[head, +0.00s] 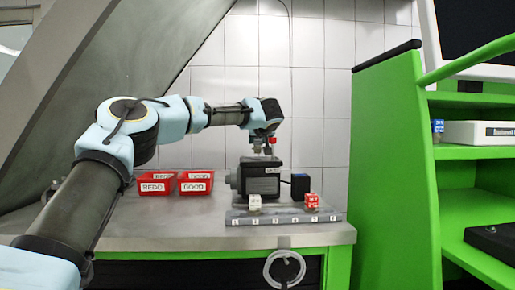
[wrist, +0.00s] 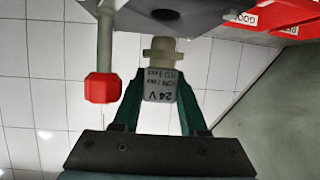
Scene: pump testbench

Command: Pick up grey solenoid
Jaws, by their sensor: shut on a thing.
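My gripper (wrist: 155,85) is shut on the grey solenoid (wrist: 160,82), a light grey block with "24 V" print, in the wrist view. A beige stem (wrist: 159,52) sticks out of the solenoid towards a dark grey surface with a hole; I cannot tell whether they touch. In the head view my gripper (head: 264,147) is just above the dark pump unit (head: 260,181) on the bench, and the held solenoid is too small to make out clearly.
A red cap (wrist: 103,88) on a rod is close beside my gripper. A numbered rail (head: 283,217) holds a white block (head: 254,202) and a red block (head: 311,201). A black box (head: 300,186) and red REDO (head: 157,187) and GOOD (head: 195,187) bins are on the bench (head: 200,225).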

